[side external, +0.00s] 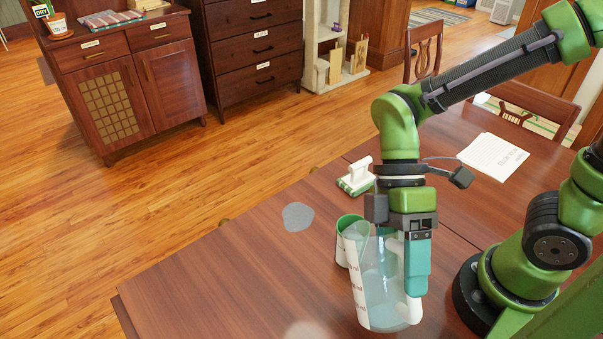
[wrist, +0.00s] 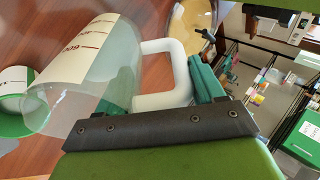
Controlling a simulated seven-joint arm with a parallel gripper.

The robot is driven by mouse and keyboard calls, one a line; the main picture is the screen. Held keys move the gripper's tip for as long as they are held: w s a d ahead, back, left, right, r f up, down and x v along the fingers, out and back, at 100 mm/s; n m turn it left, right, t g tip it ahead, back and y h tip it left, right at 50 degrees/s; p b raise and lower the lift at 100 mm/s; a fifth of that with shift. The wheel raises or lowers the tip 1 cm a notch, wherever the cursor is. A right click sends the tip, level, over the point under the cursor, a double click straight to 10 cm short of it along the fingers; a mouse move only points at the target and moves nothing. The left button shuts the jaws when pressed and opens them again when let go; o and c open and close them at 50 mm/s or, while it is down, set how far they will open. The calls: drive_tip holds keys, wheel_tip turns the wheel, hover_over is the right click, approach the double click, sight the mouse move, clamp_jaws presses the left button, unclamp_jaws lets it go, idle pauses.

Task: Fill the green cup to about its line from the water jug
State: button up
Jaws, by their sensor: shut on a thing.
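The clear water jug (side external: 388,300) stands nearly upright near the table's front edge, with a white measuring strip and a white handle. It also shows in the wrist view (wrist: 105,68), filling the left half. My gripper (side external: 417,268) is shut on the jug's handle; the teal fingers lie either side of the white handle in the wrist view (wrist: 168,85). The green cup (side external: 343,249) stands just behind and left of the jug, partly hidden by it. Its white and green side shows at the left edge of the wrist view (wrist: 14,103). The cup's line and water level cannot be made out.
Printed sheets (side external: 492,157) lie at the back right. The table's left part is mostly clear.

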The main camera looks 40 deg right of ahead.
sight(411, 301)
drive_tip(key=s+t, duration=0.1)
drive_tip(key=s+a+f+t+h, duration=0.1)
drive_tip(key=s+f, duration=0.1)
drive_tip(key=shift+s+a+f+t, duration=0.15)
drive_tip(key=shift+s+a+t, duration=0.15)
drive_tip(key=shift+t, duration=0.1)
drive_tip(key=shift+f, duration=0.1)
drive_tip(key=s+f+t, duration=0.1)
drive_tip(key=s+a+f+t+h, duration=0.1)
drive_tip(key=s+f+t+h, duration=0.1)
drive_tip(key=shift+a+n+t, duration=0.25)
drive_tip(key=shift+n+t, duration=0.05)
drive_tip(key=shift+t, duration=0.1)
